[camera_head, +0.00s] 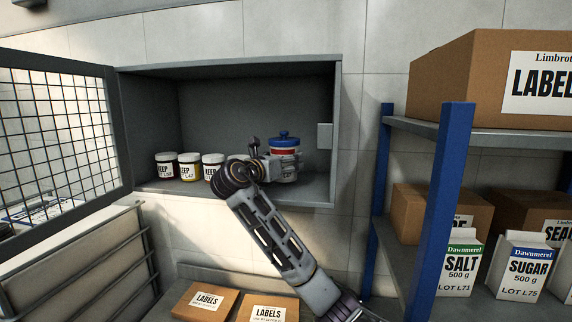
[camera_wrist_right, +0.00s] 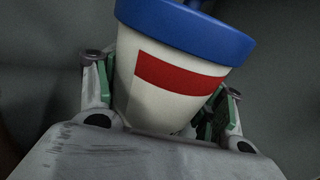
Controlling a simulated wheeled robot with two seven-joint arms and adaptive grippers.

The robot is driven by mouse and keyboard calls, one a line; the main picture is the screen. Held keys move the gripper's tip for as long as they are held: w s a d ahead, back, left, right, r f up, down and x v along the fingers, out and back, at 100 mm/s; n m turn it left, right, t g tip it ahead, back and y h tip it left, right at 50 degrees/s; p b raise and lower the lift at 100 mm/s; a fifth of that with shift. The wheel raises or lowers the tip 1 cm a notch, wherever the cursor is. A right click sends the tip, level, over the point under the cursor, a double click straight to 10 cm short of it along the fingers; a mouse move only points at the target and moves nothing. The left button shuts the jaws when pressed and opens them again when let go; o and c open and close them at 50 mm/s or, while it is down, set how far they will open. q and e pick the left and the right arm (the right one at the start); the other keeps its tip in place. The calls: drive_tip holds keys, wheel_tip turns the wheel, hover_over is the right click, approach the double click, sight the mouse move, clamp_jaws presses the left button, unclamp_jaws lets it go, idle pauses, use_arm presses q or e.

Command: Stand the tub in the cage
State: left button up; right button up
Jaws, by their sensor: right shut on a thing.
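The tub (camera_head: 285,143) is white with a red band and a blue knobbed lid. It is inside the open grey cage (camera_head: 230,68), toward its right side. My right gripper (camera_head: 284,165) reaches into the cage and is shut on the tub. In the right wrist view the tub (camera_wrist_right: 165,85) sits between the two green-padded fingers, tilted in the picture. The tub's bottom is hidden by the gripper, so I cannot tell whether it touches the cage floor. My left gripper is not in view.
The mesh door (camera_head: 62,135) is swung open at the left. A blue-posted shelf (camera_head: 440,210) with boxes and cartons stands at the right. Small label boxes (camera_head: 207,302) lie below.

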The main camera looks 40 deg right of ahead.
drive_tip(key=shift+f, duration=0.6)
drive_tip(key=o, duration=1.4)
drive_tip(key=shift+f, duration=0.1)
drive_tip(key=shift+a, duration=0.1)
drive_tip(key=b+v, duration=0.2)
drive_tip(key=v, duration=0.8)
drive_tip(key=shift+s+a+b, duration=0.1)
drive_tip(key=shift+a+b, duration=0.1)
drive_tip(key=shift+b, duration=0.15)
drive_tip(key=shift+s+a, duration=0.25)
drive_tip(key=shift+a, duration=0.45)
